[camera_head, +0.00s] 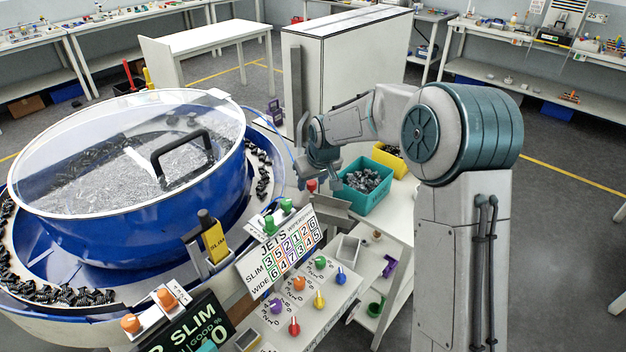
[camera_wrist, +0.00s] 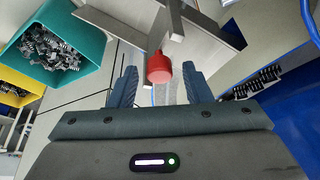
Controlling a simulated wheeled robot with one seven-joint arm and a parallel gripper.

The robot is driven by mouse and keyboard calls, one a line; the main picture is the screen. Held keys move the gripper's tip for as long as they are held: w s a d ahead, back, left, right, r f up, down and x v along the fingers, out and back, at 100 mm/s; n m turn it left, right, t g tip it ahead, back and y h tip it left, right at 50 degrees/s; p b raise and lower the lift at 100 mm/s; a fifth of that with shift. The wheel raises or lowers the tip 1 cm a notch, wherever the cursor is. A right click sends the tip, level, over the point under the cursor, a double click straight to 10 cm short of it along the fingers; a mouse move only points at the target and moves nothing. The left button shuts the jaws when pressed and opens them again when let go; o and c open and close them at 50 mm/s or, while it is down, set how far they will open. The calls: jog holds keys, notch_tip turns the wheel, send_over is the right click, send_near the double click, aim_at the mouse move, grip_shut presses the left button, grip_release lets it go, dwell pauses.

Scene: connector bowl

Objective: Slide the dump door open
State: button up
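The red knob (camera_wrist: 159,67) of the dump door shows in the wrist view, centred between my two fingertips or just beyond them. I cannot tell the exact depth. It joins a grey metal bar (camera_wrist: 172,20) beside grey chute plates (camera_wrist: 110,25). In the head view the red knob (camera_head: 311,186) stands by the grey chute (camera_head: 333,207), right of the blue bowl. My gripper (camera_wrist: 159,84) is open, with a finger on either side of the knob and a visible gap on both sides. In the head view my gripper (camera_head: 316,178) is close above the knob and partly hides it.
A teal bin (camera_head: 364,190) of dark connectors stands right of the chute, with a yellow bin (camera_head: 389,160) behind it. The blue bowl (camera_head: 140,240) with a clear lid fills the left. Coloured knobs and a number panel (camera_head: 281,250) are in front.

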grip_shut()
notch_tip(320, 180, up, 4)
jog(key=shift+r+p, duration=0.25)
jog(key=shift+p, duration=0.65)
jog(key=shift+o, duration=1)
grip_release()
jog(key=b+v, duration=0.2)
jog(key=v, duration=1.1)
jog(key=shift+r, duration=0.35)
jog(key=shift+s+d, duration=0.15)
jog(key=shift+s, duration=0.05)
